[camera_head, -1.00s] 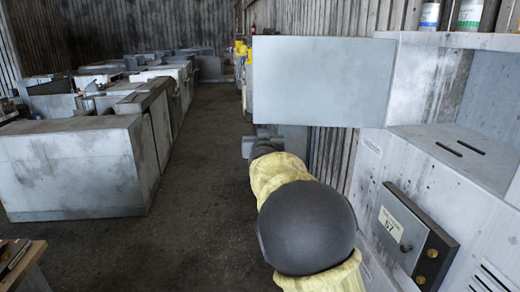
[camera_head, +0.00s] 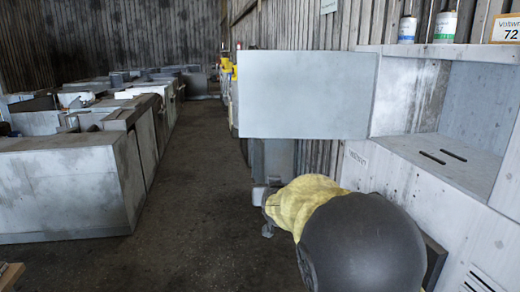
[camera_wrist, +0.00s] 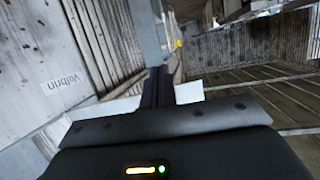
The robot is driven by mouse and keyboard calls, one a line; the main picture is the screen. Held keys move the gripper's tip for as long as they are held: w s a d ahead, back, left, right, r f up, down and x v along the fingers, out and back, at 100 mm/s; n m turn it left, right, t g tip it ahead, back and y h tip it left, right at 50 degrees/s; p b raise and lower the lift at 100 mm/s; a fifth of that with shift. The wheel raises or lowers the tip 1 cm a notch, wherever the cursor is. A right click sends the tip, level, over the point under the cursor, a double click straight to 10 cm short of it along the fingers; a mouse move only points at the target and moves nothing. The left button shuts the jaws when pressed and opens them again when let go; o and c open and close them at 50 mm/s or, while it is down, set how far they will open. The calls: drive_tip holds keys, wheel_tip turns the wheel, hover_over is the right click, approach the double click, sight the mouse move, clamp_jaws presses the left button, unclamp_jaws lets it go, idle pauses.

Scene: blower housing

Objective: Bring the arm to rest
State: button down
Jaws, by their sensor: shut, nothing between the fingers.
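My arm, with a yellow sleeve and a dark round joint, reaches forward at the lower right of the head view. My gripper (camera_head: 267,208) shows only in small part past the sleeve, below the open grey door panel. In the wrist view my gripper's dark fingers (camera_wrist: 158,84) are together with nothing between them. The blower housing (camera_head: 455,150) stands on the right with its door panel (camera_head: 305,95) swung open. The arm hides part of the housing's lower front.
Grey cabinets (camera_head: 65,185) line the left side, with a clear floor aisle (camera_head: 195,200) between.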

drive_tip(key=s+d+f+g, duration=0.4)
drive_tip(key=s+f, duration=0.2)
drive_tip(key=s, duration=0.4)
drive_tip(key=s+d+f+g, duration=0.4)
drive_tip(key=s+f, duration=0.3)
drive_tip(key=s, duration=0.4)
drive_tip(key=s+d+f+g+h, duration=0.1)
drive_tip(key=s+d+f+g, duration=0.2)
drive_tip(key=s, duration=0.7)
wheel_tip(320, 180, down, 4)
drive_tip(key=shift+s+d+f+m+g, duration=0.2)
drive_tip(key=shift+s+d+m+g, duration=0.15)
drive_tip(key=shift+d, duration=0.6)
drive_tip(key=shift+s+a, duration=0.1)
drive_tip(key=shift+a, duration=0.35)
